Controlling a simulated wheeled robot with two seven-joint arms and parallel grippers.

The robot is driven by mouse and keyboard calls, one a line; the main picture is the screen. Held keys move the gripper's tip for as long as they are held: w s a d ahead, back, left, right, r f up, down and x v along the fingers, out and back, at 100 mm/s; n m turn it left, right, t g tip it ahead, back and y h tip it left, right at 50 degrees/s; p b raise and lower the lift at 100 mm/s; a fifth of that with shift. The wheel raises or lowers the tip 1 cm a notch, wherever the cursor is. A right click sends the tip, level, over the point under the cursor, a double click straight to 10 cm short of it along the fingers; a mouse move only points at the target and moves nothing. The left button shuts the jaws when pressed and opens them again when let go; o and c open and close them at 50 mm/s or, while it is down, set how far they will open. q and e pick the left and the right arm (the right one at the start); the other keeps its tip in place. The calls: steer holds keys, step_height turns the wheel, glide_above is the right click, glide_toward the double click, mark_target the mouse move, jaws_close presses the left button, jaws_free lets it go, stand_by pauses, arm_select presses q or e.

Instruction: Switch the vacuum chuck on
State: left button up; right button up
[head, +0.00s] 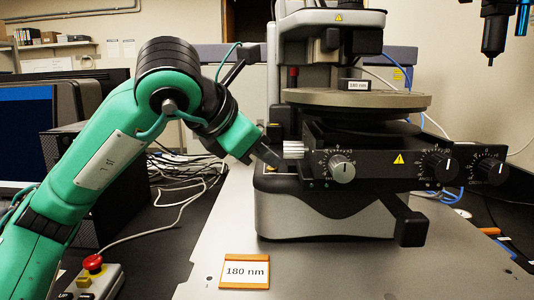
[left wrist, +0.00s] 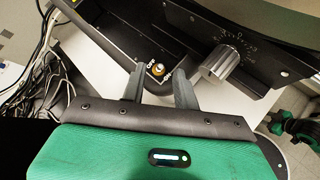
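The stylus profiler (head: 330,215) stands in front of me, with its round chuck plate (head: 320,97) at the top of the stage. A small toggle switch (left wrist: 157,69) with ON and OFF lettering sits on the profiler's dark base in the left wrist view. Which way its lever stands is too small to tell. My left gripper (left wrist: 159,82) is open, with its two fingers on either side of the switch and apart from it. In the head view my left gripper (head: 272,156) is at the left front corner of the profiler, mostly covering the switch. My right gripper is not identifiable in either view.
A silver knob (head: 341,168) is close to the right of my left gripper; black dials (head: 440,166) are farther right. A small block marked 180 nm (head: 358,85) rests on the chuck plate. An orange-edged 180 nm card (head: 245,271) and a red-button control box (head: 94,275) lie in front.

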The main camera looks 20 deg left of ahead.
arm_select(q)
steer(key=v, duration=1.1)
steer(key=shift+s+r+p, duration=0.15)
steer(key=shift+s+p, duration=0.1)
steer(key=shift+p, duration=0.05)
